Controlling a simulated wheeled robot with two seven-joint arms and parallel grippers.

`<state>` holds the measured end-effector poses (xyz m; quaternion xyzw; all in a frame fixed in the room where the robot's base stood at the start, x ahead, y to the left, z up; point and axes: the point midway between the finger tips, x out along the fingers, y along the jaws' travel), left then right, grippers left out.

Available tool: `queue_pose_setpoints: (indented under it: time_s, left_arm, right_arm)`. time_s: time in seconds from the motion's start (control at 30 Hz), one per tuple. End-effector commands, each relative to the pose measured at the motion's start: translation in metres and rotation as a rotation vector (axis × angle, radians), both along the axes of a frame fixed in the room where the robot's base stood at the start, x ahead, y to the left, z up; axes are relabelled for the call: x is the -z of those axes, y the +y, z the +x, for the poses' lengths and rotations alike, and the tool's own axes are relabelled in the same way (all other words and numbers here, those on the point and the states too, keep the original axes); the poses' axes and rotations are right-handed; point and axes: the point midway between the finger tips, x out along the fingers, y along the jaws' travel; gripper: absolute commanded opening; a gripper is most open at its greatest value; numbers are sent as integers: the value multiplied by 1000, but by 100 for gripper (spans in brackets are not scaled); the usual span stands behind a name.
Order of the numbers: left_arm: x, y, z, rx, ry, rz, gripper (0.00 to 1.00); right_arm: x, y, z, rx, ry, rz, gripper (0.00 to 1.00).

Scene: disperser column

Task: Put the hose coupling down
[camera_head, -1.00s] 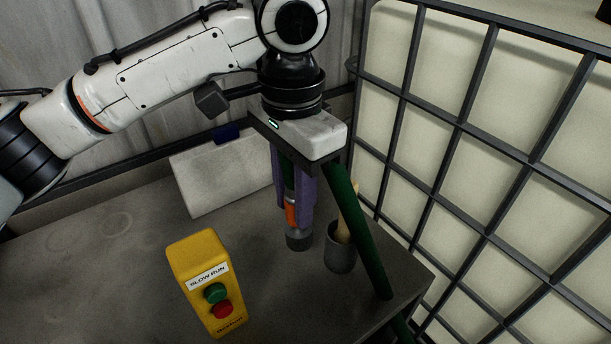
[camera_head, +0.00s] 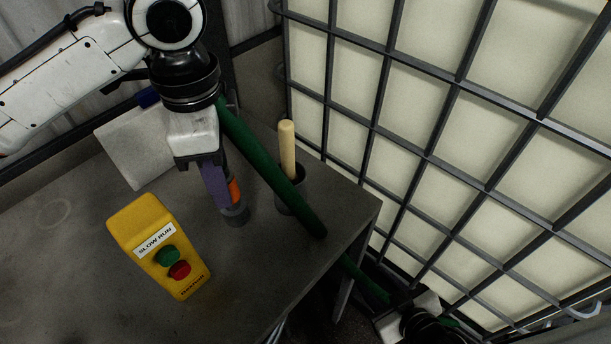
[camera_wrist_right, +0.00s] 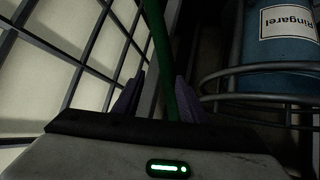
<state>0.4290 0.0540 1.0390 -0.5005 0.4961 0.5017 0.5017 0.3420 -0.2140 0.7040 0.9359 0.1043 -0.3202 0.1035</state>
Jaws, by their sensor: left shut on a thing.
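My left gripper (camera_head: 216,188) points down over the table, its purple fingers shut on the hose coupling (camera_head: 236,213). The coupling shows an orange band and a dark grey lower end, close to the tabletop; I cannot tell whether it touches. The green hose (camera_head: 270,172) runs from behind the left gripper down to the right, past the table's edge. My right gripper is low at the bottom right, beyond the table. In the right wrist view, the right gripper's purple fingers (camera_wrist_right: 157,98) stand apart with the green hose (camera_wrist_right: 163,50) passing between them.
A yellow button box (camera_head: 137,217) labelled SLOW RUN stands left of the coupling. A dark cup (camera_head: 290,198) with a wooden handle (camera_head: 287,148) stands behind the hose. A caged pale tank (camera_head: 420,110) fills the right. A blue drum (camera_wrist_right: 265,55) shows in the wrist view.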

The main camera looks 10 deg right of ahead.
Motion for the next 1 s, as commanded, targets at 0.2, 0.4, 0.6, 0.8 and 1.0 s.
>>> queue_pose_setpoints:
  time_s: [0.2,0.4,0.6,0.8,1.0]
  left_arm:
    - [-1,0,0,-1,-1,-1,0]
    - [-1,0,0,-1,-1,-1,0]
    - [-1,0,0,-1,-1,-1,0]
    - [-1,0,0,-2,-1,-1,0]
    - [-1,0,0,-2,-1,-1,0]
  right_arm:
    - [-59,-85,85,-100,-301,-348,38]
    - [-163,-63,144,-282,-642,-618,38]
    - [-271,-18,170,-490,-1018,-932,38]
    - [-365,52,154,-776,-1467,-1364,38]
    - [-389,108,110,-1201,-1888,-1941,38]
